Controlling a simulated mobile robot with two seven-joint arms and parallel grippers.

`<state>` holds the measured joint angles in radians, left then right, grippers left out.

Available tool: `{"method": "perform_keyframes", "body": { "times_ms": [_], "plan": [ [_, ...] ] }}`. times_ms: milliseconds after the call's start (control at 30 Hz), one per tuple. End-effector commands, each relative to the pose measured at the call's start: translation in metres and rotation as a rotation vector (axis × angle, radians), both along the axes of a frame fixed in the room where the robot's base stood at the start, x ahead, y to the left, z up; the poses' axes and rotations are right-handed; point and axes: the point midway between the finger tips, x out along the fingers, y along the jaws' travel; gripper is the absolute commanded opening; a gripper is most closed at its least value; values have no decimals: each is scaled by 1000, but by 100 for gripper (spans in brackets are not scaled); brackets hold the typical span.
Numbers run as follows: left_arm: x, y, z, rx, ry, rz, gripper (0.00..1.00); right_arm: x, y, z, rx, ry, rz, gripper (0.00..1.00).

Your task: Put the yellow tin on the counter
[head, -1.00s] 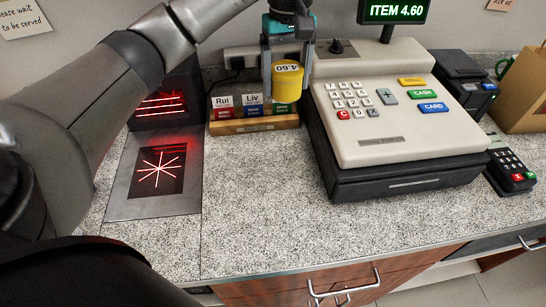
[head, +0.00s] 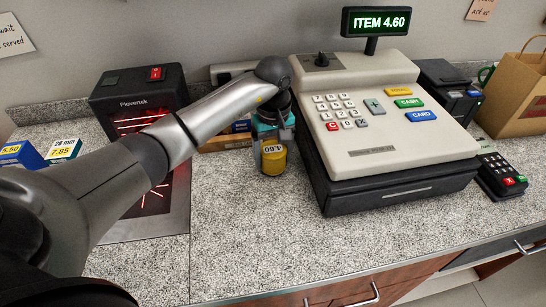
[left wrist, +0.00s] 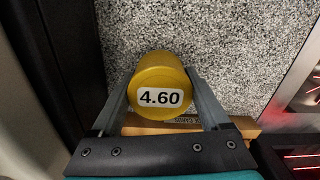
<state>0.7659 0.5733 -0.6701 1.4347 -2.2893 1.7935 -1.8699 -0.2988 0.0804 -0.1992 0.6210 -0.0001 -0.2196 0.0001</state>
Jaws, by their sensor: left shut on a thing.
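The yellow tin (head: 273,162) has a white 4.60 label on its end and hangs between the fingers of my left gripper (head: 272,150). In the left wrist view the tin (left wrist: 160,85) sits between the two fingers (left wrist: 163,100), which are shut on it. It is over the speckled counter (head: 250,225), just left of the cash register. I cannot tell for sure whether its underside touches the counter. My right gripper is in neither view.
The cash register (head: 390,120) stands close to the right of the tin. A wooden holder (head: 225,142) is behind my left arm. The scanner (head: 135,85) with red beams is at left. A card terminal (head: 500,170) is at right. The front middle counter is clear.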

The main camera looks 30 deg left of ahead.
Motion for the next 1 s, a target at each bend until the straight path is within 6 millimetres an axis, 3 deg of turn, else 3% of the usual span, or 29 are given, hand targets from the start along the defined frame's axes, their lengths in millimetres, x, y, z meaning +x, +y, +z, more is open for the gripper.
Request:
{"method": "perform_keyframes", "body": {
  "times_ms": [433,467,633,1000],
  "plan": [
    [1,1,-11,1,-3,0,14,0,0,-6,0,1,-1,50],
    [0,0,-10,1,-1,0,83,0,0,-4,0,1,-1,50],
    [0,0,-10,0,-1,0,100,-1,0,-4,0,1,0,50],
    [1,0,-1,-1,-4,0,100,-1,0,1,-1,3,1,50]
  ]
}}
